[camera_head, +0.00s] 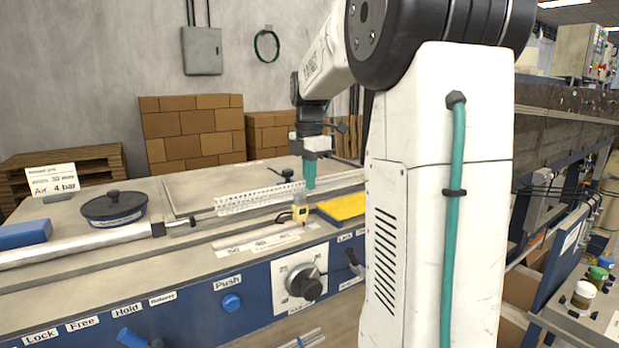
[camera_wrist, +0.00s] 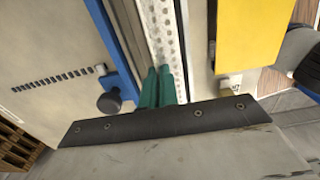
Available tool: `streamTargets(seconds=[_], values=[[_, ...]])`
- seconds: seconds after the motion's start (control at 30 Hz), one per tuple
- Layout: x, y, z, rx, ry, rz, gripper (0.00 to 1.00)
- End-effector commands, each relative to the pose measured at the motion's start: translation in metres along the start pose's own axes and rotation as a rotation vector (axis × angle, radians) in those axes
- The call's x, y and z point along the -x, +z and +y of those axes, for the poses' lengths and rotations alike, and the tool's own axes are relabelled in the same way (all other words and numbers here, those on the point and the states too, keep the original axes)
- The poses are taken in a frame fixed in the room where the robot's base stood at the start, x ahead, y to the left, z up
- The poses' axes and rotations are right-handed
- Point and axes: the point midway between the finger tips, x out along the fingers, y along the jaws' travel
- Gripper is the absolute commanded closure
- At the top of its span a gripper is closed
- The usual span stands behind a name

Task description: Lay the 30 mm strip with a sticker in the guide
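My gripper (camera_head: 310,174) points down over the metal guide rail (camera_head: 342,181) on the bench. In the wrist view its two teal fingers (camera_wrist: 157,88) are close together with only a thin line between them. I cannot make out anything held. A pale perforated strip-like piece (camera_head: 245,202) lies along the rail to the left of the fingers. It also shows in the wrist view as a speckled band (camera_wrist: 168,35) running up to the fingers. I cannot tell whether it is the 30 mm strip; no sticker is clear on it.
A plate with number labels (camera_head: 265,242) lies nearer. A black knob (camera_wrist: 109,102) is close to the fingers.

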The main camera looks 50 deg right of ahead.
Motion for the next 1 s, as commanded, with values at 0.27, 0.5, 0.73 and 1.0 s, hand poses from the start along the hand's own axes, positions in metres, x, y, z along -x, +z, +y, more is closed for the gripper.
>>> streamTargets(seconds=[0.27, 0.5, 0.73, 1.0], values=[[-0.0011, 0.0000, 0.0000, 0.000, 0.000, 0.000, 1.00], [-0.0011, 0.0000, 0.0000, 0.000, 0.000, 0.000, 1.00], [-0.0033, 0.0000, 0.0000, 0.000, 0.000, 0.000, 1.00], [-0.0081, 0.0000, -0.0001, 0.000, 0.000, 0.000, 1.00]])
